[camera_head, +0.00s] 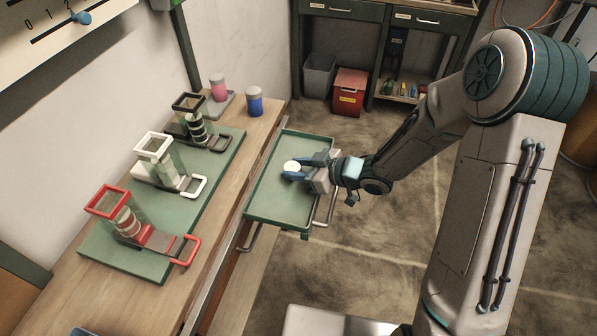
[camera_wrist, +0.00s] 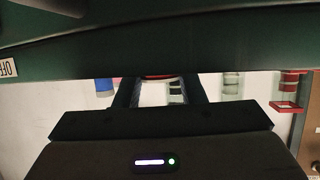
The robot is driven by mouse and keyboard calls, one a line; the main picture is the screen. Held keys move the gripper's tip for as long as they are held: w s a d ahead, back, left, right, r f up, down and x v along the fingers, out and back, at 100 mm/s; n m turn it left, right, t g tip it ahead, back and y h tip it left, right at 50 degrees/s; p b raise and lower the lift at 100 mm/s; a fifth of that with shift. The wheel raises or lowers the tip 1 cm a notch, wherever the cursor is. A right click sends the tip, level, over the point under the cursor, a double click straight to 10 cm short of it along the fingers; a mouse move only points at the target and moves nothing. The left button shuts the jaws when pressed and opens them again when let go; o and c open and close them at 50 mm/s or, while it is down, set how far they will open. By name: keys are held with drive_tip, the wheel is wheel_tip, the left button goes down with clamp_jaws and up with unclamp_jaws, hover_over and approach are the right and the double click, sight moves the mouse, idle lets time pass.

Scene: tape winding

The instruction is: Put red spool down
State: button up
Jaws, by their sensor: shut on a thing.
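My gripper (camera_head: 300,169) is over the small green tray (camera_head: 262,205), its dark blue fingers shut on a spool (camera_head: 291,166). The spool shows a pale round top in the head view; its sides are mostly hidden by the fingers. In the wrist view, a thin red edge (camera_wrist: 158,77) shows between the fingers, beside the dark green surface. The spool is low over the tray, near its upper middle; I cannot tell if it touches the tray floor.
A wooden bench (camera_head: 222,229) on the left carries a green mat (camera_head: 128,262) with red (camera_head: 107,202), white (camera_head: 153,147) and black (camera_head: 189,103) framed stands. A pink-capped container (camera_head: 218,90) and a blue container (camera_head: 254,103) stand behind. The tray's lower part is clear.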

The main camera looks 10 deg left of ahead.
drive_tip(key=shift+f, duration=0.35)
drive_tip(key=shift+f, duration=0.15)
drive_tip(key=o, duration=1)
drive_tip(key=shift+c, duration=0.2)
